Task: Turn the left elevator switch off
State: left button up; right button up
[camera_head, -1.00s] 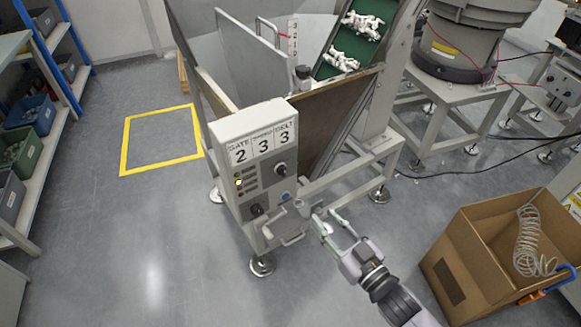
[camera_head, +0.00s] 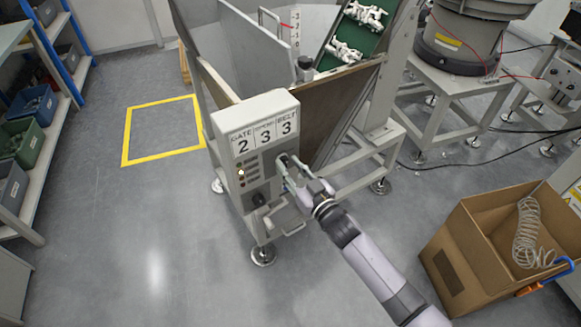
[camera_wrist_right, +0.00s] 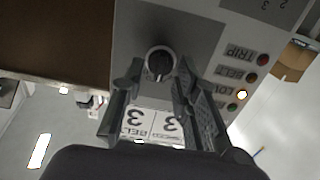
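The control box (camera_head: 256,150) is a light grey panel on the hopper frame, with number plates on its upper front. Its upper black rotary knob is mostly hidden by my right gripper (camera_head: 284,164) in the head view. The right wrist view shows this round knob (camera_wrist_right: 160,62) just beyond and between the two fingertips. My right gripper (camera_wrist_right: 155,80) is open, a finger on each side; contact with the knob cannot be told. A lower black knob (camera_head: 259,199) is also on the panel. My left gripper is not in view.
Labelled indicator lights run along the panel; one lamp (camera_wrist_right: 242,94) glows pale. A metal bracket (camera_head: 288,219) juts out below the box. A cardboard box (camera_head: 455,262) with a coiled hose stands at the right. The floor inside the yellow outline (camera_head: 124,145) is clear.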

grip_shut()
dwell(0.4)
